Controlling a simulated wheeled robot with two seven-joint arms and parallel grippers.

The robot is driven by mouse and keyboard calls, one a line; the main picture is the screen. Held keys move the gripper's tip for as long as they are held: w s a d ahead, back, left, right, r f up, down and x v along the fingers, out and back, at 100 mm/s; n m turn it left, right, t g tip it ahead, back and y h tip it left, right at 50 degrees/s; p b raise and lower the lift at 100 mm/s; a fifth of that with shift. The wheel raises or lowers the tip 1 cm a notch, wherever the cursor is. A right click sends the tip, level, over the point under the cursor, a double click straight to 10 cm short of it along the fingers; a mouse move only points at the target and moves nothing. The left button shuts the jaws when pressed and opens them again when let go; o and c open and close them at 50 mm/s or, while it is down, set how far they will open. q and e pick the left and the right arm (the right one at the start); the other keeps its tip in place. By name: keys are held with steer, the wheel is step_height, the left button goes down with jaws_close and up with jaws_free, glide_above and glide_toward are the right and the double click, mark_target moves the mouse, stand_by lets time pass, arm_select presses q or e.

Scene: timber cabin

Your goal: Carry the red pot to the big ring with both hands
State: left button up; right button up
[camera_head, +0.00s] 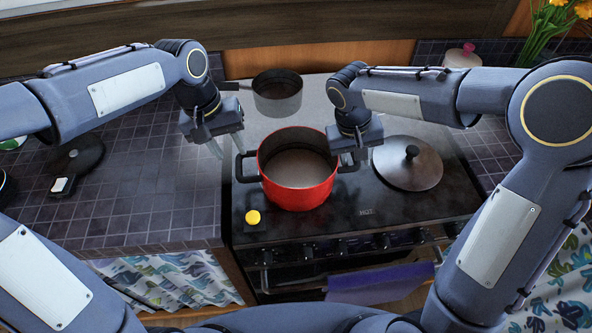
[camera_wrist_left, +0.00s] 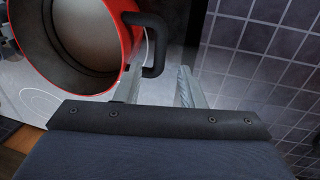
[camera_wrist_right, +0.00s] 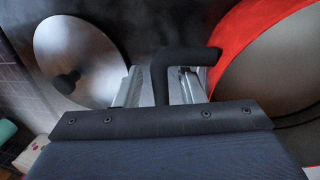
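The red pot (camera_head: 300,185) stands upright on the front left of the black stove top (camera_head: 420,205), its dark handles out to both sides. My left gripper (camera_head: 217,150) is open at the left handle; in the left wrist view that handle (camera_wrist_left: 155,40) reaches between the spread fingers (camera_wrist_left: 157,88). My right gripper (camera_head: 352,158) is open at the right handle; in the right wrist view that handle (camera_wrist_right: 162,75) lies between the fingers (camera_wrist_right: 160,88). A thin pale ring line (camera_wrist_left: 40,97) shows on the hob in the left wrist view. I cannot tell which ring is the big one.
A grey saucepan (camera_head: 278,98) stands at the back of the stove. A round lid (camera_head: 408,165) with a black knob lies right of the pot. A small yellow object (camera_head: 252,217) sits at the front left. Tiled counter (camera_head: 140,190) lies left; a purple towel (camera_head: 380,285) hangs below.

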steer(key=shift+r, duration=0.15)
arm_select(q)
steer(key=r, duration=0.2)
steer(key=a+r, duration=0.1)
steer(key=r, duration=0.2)
steer(key=shift+r, duration=0.2)
arm_select(e)
step_height(320, 180, up, 12)
steer(key=a, duration=0.2)
steer(key=shift+a+f, duration=0.15)
steer(key=shift+f, duration=0.1)
arm_select(q)
steer(key=shift+a, duration=0.1)
arm_select(e)
steer(key=shift+s, duration=0.1)
